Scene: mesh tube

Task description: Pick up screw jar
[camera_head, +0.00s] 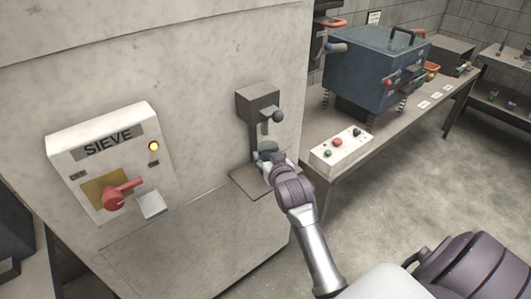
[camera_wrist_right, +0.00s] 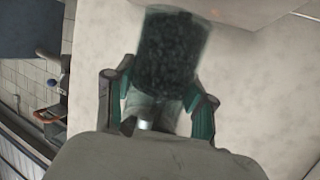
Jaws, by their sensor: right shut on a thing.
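The screw jar (camera_head: 267,146) is a small see-through jar with dark greenish contents. It is under the dark dispenser head on the front of the pale machine, above the small ledge (camera_head: 254,181). My right gripper (camera_head: 268,164) reaches it from the front and is shut on it. In the right wrist view the jar (camera_wrist_right: 172,55) is upright in the picture, filled with dark bits, between the green-padded fingers of the right gripper (camera_wrist_right: 160,100). I cannot tell whether its base touches the ledge. My left gripper is not in view.
The dark dispenser (camera_head: 258,103) with a ball-ended lever is just above the jar. A SIEVE panel (camera_head: 112,165) with a red handle is to its left. On the right, a table holds a button box (camera_head: 341,147) and a blue machine (camera_head: 372,68). Open floor lies at lower right.

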